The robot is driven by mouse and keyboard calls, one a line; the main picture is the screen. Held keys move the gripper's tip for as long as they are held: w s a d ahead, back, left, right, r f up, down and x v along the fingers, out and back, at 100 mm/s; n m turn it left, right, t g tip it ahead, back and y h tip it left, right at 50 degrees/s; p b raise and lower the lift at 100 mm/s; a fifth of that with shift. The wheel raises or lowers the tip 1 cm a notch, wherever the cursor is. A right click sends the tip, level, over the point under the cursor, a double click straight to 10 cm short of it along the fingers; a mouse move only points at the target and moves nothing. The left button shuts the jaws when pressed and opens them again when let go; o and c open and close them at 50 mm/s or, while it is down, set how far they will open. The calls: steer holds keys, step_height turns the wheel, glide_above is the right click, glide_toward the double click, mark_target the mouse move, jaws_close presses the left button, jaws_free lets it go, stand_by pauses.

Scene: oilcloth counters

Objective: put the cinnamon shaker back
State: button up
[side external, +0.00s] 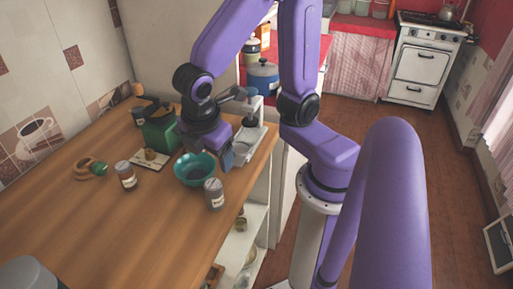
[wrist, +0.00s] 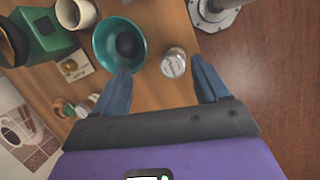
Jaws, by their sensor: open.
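My gripper (side external: 211,160) is open and empty above the counter, over the far side of the teal bowl (side external: 195,169). Its two blue fingers (wrist: 164,85) are spread wide in the wrist view. A shaker with a grey lid (side external: 214,193) stands upright just right of the bowl; it also shows between the fingertips' directions in the wrist view (wrist: 174,62), apart from both fingers. A second shaker with reddish-brown contents (side external: 125,175) stands upright left of the bowl. The labels are too small to read, so I cannot tell which holds cinnamon.
A green box (side external: 160,134) and a small card with a little item (side external: 149,159) are behind the bowl. A ring-shaped item with a green part (side external: 90,170) lies left. A white appliance (side external: 246,144) stands near the counter's right edge. The front counter is mostly clear.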

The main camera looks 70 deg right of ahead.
steer(key=s+d+r+m+g+y, duration=0.1)
steer(key=s+d+m+y, duration=0.1)
steer(key=s, duration=0.7)
steer(key=shift+d+m+y, duration=0.3)
steer(key=shift+d+y, duration=0.45)
steer(key=shift+y, duration=0.05)
steer(key=shift+w, duration=0.1)
